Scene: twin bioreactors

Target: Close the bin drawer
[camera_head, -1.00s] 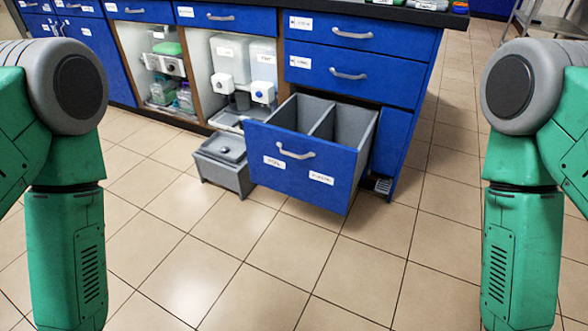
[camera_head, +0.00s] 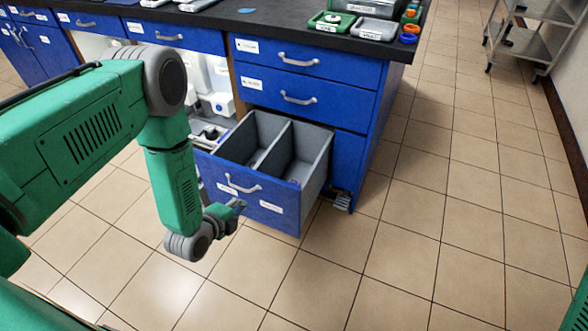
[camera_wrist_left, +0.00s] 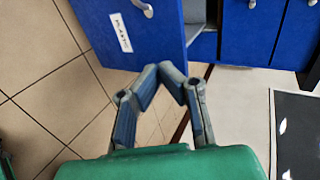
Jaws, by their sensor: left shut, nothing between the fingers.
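The bin drawer (camera_head: 283,212) is pulled out of the blue cabinet, with its two grey compartments open at the top. Its blue front has a pale curved handle (camera_head: 243,186) and two white labels. My left gripper (camera_head: 238,206) is shut and empty, low in front of the drawer front, below the handle. In the head view it overlaps the front; whether it touches is unclear. In the left wrist view, the fingers (camera_wrist_left: 165,72) converge just below a labelled blue panel (camera_wrist_left: 145,22), which looks like the drawer front. My right gripper is out of view.
Closed drawers (camera_head: 305,80) sit above the bin drawer, under a dark worktop (camera_head: 285,33) holding trays and small containers. A metal cart (camera_head: 525,45) stands at the upper right. The tiled floor in front and to the right is clear.

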